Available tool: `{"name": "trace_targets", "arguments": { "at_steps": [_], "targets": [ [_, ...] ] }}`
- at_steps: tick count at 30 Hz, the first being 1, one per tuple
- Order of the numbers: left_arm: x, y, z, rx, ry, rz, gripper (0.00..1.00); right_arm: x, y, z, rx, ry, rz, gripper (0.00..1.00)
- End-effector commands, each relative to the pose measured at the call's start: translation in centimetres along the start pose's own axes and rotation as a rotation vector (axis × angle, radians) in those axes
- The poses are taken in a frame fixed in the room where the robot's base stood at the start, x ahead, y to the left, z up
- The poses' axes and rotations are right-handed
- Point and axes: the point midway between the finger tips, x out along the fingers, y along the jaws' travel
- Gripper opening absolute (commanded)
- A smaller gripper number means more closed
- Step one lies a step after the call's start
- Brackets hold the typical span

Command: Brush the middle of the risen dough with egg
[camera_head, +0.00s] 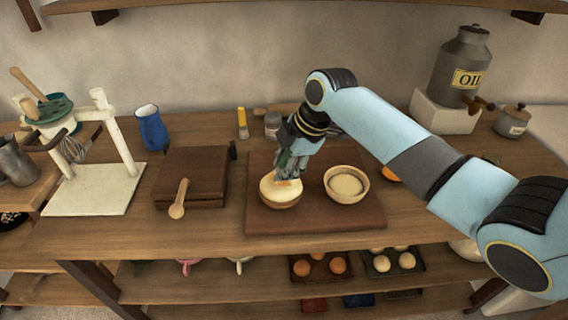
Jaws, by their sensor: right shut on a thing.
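A bowl with pale, domed dough (270,190) stands on the dark board, at its left part. A second bowl with pale, rounded dough (346,185) stands to its right on the same board. My right gripper (289,168) reaches in from the right and is just above the left bowl. It is shut on a mostly hidden thing, which looks like a brush (291,182); a small orange part shows below the fingers, at the dough. I cannot tell whether it touches. An orange thing (391,174), perhaps egg, is partly hidden behind my right arm. My left gripper is not in view.
The dark board (315,221) lies on the wooden table. To the left are a brown box (195,165) with a wooden spoon (179,200), a blue jug (151,128) and a white stand (95,190). An oil can (462,65) stands back right. Eggs in trays lie on the shelf below.

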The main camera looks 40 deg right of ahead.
Motion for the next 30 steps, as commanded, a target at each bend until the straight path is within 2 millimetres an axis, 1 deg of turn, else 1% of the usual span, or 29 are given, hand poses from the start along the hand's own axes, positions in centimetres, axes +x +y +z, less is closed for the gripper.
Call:
{"name": "trace_targets", "arguments": {
  "at_steps": [14, 30],
  "targets": [
    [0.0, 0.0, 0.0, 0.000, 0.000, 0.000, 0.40, 0.0, 0.0, 0.0, 0.000, 0.000, 0.000, 0.00],
    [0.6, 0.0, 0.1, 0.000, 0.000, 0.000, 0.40, 1.0, -0.3, 0.3, 0.000, 0.000, 0.000, 0.00]
  ]
}}
